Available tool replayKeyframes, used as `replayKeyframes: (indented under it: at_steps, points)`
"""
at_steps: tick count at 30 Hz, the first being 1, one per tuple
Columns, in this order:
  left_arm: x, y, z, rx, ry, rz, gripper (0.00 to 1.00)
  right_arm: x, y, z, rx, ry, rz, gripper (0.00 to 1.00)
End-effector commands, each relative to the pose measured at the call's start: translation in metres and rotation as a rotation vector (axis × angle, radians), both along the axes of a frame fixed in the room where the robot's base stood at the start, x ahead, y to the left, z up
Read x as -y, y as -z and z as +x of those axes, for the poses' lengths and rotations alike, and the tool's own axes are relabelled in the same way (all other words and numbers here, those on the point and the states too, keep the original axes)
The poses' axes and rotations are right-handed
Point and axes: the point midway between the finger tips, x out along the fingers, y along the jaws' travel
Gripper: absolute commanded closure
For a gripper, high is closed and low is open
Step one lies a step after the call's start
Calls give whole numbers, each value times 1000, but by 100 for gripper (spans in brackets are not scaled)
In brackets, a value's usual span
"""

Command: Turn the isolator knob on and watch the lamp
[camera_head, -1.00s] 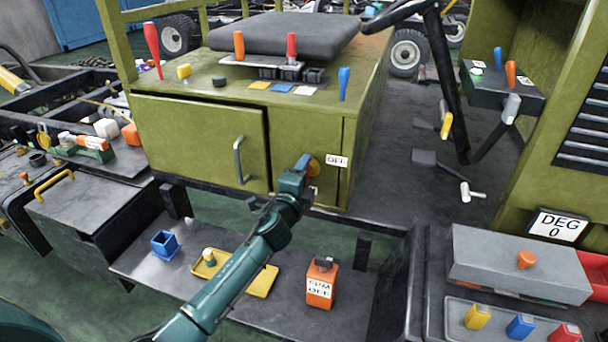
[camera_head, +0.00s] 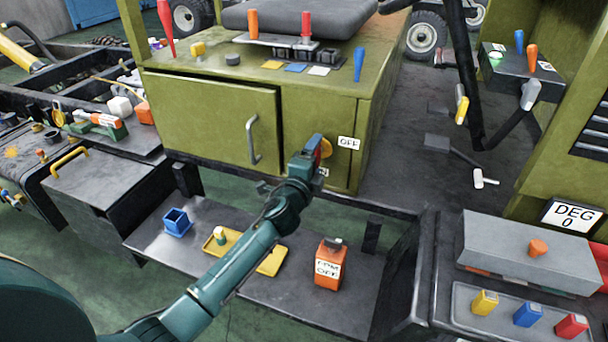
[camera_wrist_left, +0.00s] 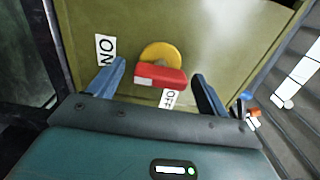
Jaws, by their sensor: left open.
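The isolator knob (camera_wrist_left: 163,76), a red handle on a yellow disc, is on the olive cabinet front. An ON label (camera_wrist_left: 105,48) and an OFF label (camera_wrist_left: 170,98) are beside it in the left wrist view. In the head view the knob (camera_head: 327,148) is partly hidden by my left gripper (camera_head: 315,147), next to the OFF label (camera_head: 348,143). In the wrist view the left gripper (camera_wrist_left: 159,72) is open, one finger on each side of the red handle, with gaps showing. I cannot tell which thing is the lamp; none looks clearly lit. My right gripper is out of view.
Below the cabinet, a shelf (camera_head: 345,300) holds a blue cup (camera_head: 177,221), a yellow tray (camera_head: 271,262) and an orange box (camera_head: 329,265). A vertical handle (camera_head: 253,140) sticks out left of the knob.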

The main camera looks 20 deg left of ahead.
Motion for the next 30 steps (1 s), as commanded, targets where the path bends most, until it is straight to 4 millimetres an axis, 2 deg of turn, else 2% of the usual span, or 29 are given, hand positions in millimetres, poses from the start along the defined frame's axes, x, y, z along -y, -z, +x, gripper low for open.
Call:
replayKeyframes:
  at_steps: [9, 15, 21, 30]
  points:
    - [-2, 1, -70, -3, 2, 0, 22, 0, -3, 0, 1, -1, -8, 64]
    - [-4, 2, -104, -3, 0, 2, 22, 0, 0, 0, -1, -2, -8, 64]
    - [-4, 1, -118, -2, 0, 2, 22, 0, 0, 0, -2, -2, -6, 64]
    - [-4, 0, -119, -1, 0, 2, 22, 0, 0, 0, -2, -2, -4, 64]
